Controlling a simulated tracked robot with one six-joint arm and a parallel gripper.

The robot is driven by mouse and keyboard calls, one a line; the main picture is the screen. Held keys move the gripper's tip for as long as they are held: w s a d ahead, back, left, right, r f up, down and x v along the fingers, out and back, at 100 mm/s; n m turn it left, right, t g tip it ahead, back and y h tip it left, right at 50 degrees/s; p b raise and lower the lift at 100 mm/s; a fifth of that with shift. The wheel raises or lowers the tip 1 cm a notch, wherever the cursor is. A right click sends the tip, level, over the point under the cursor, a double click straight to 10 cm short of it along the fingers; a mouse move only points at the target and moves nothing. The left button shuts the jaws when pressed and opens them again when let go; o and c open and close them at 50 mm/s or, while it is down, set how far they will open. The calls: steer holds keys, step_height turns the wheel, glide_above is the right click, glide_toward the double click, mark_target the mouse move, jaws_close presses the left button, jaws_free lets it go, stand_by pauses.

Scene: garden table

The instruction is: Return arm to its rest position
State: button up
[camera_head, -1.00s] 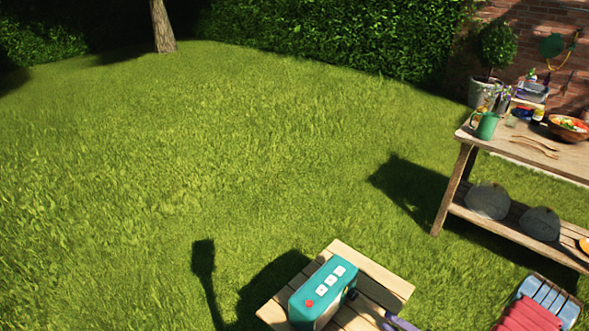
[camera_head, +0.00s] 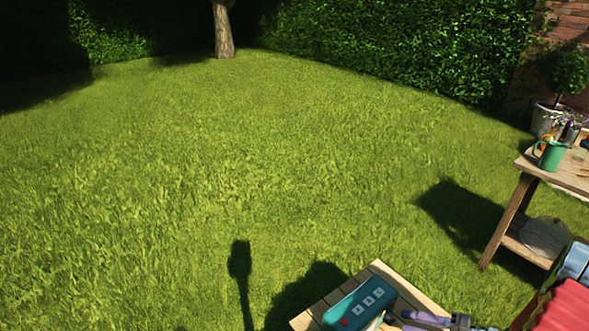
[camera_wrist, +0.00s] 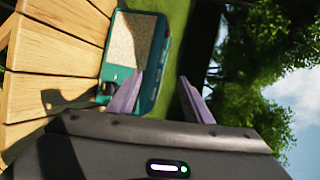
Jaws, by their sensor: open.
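My gripper (camera_head: 428,321) shows at the bottom edge of the head view, with purple fingers beside the small slatted wooden table (camera_head: 376,271). In the wrist view its two fingers (camera_wrist: 160,79) are spread with nothing held between them. A teal box with buttons (camera_head: 357,303) stands on the small table, just left of the fingers. In the wrist view the teal box (camera_wrist: 151,62) lies behind the left finger, and I cannot tell whether they touch. The lower part of my arm is out of frame.
A wooden garden table (camera_head: 513,208) stands at the right with a green jug (camera_head: 553,156) on it. A red and blue object (camera_head: 565,300) is at the lower right. Open lawn (camera_head: 240,180) fills the middle and left. A hedge and tree trunk (camera_head: 223,32) stand behind.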

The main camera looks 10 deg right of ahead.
steer(key=a+r+n+g+h, duration=0.35)
steer(key=a+r+g, duration=0.35)
steer(key=a+r, duration=0.7)
steer(key=s+a+r+n+t+h, duration=0.1)
steer(key=s+a+r+h, duration=0.3)
steer(key=r, duration=0.6)
steer(key=s+a+r+n+t+h, duration=0.2)
steer(key=s+a+r+n+h, duration=0.1)
steer(key=s+r, duration=0.5)
steer(key=shift+a+r+t+h, duration=0.3)
steer(key=shift+a+r+h, duration=0.35)
steer(key=shift+a+r, duration=0.6)
steer(key=shift+a+f, duration=0.15)
stand_by(0.3)
